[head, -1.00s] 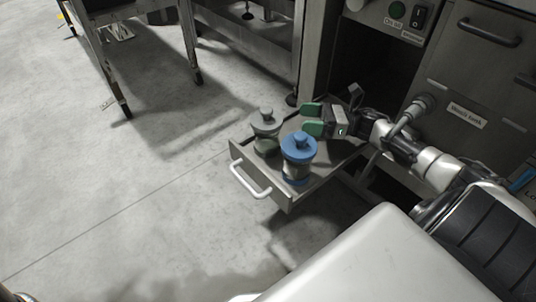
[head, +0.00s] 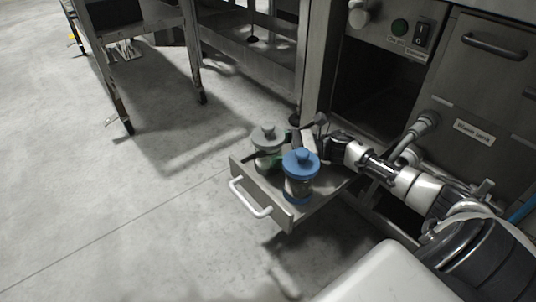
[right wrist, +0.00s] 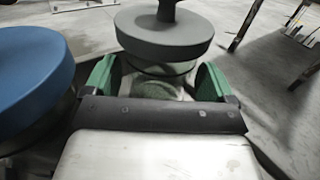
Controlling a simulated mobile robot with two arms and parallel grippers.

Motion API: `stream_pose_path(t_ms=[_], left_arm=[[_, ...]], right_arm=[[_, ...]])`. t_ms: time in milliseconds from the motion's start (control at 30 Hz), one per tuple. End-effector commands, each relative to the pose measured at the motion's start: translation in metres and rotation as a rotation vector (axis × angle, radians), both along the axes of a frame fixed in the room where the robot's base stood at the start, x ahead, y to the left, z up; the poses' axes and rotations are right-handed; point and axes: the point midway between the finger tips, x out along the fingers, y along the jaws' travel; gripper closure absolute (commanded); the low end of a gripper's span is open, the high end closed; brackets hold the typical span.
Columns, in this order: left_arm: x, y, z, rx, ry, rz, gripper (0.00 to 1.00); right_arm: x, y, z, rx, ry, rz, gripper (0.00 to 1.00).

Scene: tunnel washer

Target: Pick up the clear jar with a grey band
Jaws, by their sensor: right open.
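The clear jar with a grey band and grey lid (head: 267,133) stands upright in the pulled-out drawer, at the back left of a similar jar with a blue lid (head: 300,162). My right gripper (right wrist: 156,82) is open, with one green finger on each side of the grey jar (right wrist: 163,35), just under its lid. I cannot tell whether the fingers touch the glass. In the head view the blue-lidded jar and the grey jar partly hide the gripper. My left gripper is not in view.
The blue-lidded jar (right wrist: 32,78) is close beside the gripper in the right wrist view. The open drawer (head: 279,214) has a white handle (head: 250,197) at its front. The washer's front panel (head: 475,90) stands behind my right arm.

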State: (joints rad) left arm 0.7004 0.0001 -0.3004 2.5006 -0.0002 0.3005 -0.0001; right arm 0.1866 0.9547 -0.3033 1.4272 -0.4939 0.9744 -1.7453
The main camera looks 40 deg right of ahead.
Motion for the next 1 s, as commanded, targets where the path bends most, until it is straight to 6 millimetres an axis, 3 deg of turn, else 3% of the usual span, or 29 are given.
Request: stream_pose_path(t_ms=[133,367,867,1000], left_arm=[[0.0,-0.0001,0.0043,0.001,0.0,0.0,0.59],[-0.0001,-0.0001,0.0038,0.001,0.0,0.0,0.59],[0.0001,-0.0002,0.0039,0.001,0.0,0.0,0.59],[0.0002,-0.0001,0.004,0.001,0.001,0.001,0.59]], right_arm=[[0.0079,0.0125,0.0017,-0.001,-0.001,0.0,0.14],[0.0087,0.0138,0.0006,-0.001,0.001,-0.001,0.14],[0.0085,0.0135,0.0006,-0.001,0.001,-0.001,0.88],[0.0086,0.0134,0.0013,0.0,0.0,-0.001,0.9]])
